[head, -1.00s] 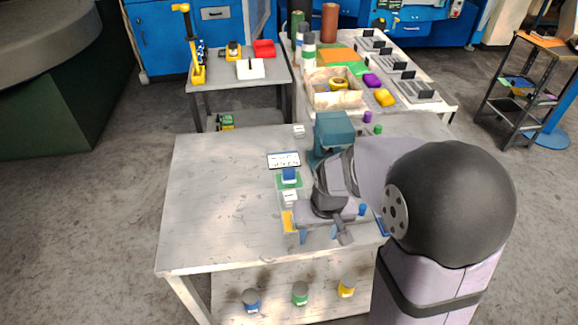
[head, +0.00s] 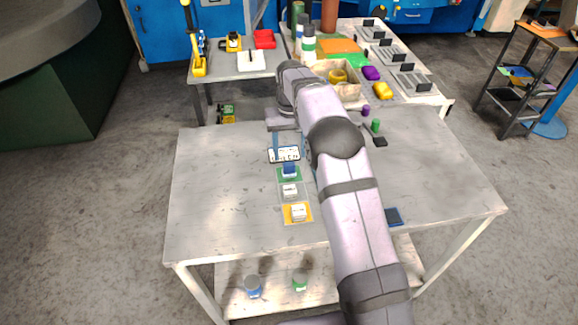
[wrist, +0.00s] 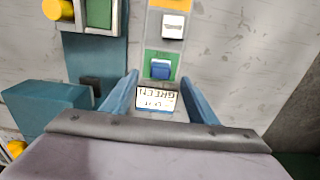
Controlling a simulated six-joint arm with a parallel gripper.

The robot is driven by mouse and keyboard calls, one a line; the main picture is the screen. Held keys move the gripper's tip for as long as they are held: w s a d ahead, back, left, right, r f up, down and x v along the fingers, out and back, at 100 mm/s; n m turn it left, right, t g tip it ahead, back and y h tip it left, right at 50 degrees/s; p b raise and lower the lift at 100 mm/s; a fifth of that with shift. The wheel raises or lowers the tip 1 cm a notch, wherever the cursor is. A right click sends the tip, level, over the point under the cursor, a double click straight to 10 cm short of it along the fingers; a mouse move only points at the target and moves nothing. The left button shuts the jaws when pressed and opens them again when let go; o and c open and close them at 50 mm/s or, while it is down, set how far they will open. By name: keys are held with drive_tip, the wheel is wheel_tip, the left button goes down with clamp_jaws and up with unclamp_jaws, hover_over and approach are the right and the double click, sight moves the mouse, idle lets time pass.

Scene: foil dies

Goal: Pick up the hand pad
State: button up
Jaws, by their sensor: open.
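I cannot tell for sure which object is the hand pad. A blue block (head: 289,170) sits on a green square, seen also in the wrist view (wrist: 160,69). A flat dark-blue pad (head: 393,217) lies near the table's front right. My gripper (head: 290,148) is open over the back of the table, beside a white sign (head: 284,156). In the wrist view the fingers (wrist: 160,80) spread either side of this sign (wrist: 144,102), which reads GREEN upside down. The table area under the palm is hidden.
A teal machine (wrist: 95,60) stands beside this row. A small black item (head: 380,142) and purple and green pieces lie at the back right. The table's left side (head: 215,190) is clear.

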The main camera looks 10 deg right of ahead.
sight(289, 164)
drive_tip(key=shift+w+a, duration=0.25)
drive_tip(key=shift+w, duration=0.3)
drive_tip(key=shift+f+p, duration=0.55)
drive_tip(key=shift+f, duration=0.5)
drive_tip(key=f+p, duration=0.1)
drive_tip(key=f, duration=0.1)
drive_tip(key=f+p, duration=0.1)
drive_tip(key=shift+s+d+f+p, duration=0.2)
drive_tip(key=shift+s+f+p, duration=0.1)
drive_tip(key=shift+f, duration=0.8)
drive_tip(key=c, duration=1.1)
drive_tip(key=shift+r, duration=0.1)
